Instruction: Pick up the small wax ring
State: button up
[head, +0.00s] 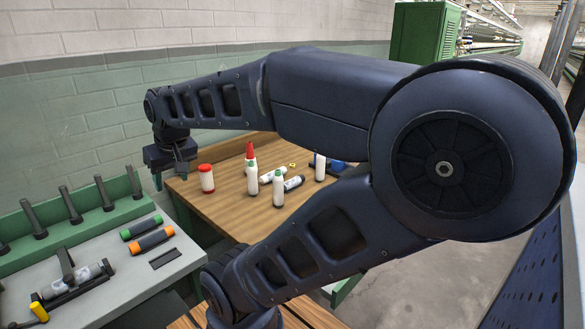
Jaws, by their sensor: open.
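A small pale yellow ring (292,166), which looks like the wax ring, lies on the wooden tabletop (222,204) towards its back, behind the bottles. It is tiny in the head view, so its details are hard to make out. My gripper (170,182) is open, with its fingers pointing down, at the left end of the wooden table. It is well to the left of the ring and apart from it. I see nothing between the fingers.
A red-and-white jar (206,178), a red-tipped bottle (252,178), a green-capped bottle (279,187) and a white bottle (320,167) stand around the ring. A dark tube (294,183) lies in front of it. A pegged green rail (84,219) backs the grey bench at left.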

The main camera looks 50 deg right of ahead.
jog(key=w+d+r+m, duration=0.25)
jog(key=w+d, duration=0.25)
jog(key=w, duration=0.4)
jog(key=w+d+m+h, duration=0.2)
jog(key=w+d, duration=1.2)
jog(key=d, duration=0.2)
jog(key=m+g+h, duration=0.2)
jog(key=m, duration=0.4)
send_over(292, 168)
jog(key=s, duration=0.1)
jog(key=f, duration=2.8)
jog(key=shift+s+a+f, duration=0.2)
jog(key=shift+a, duration=0.2)
jog(key=shift+w+a+x, duration=0.1)
jog(key=shift+a+x, duration=0.05)
jog(key=shift+x, duration=1.2)
jog(key=shift+w+a+x, duration=0.15)
jog(key=shift+x, duration=1.25)
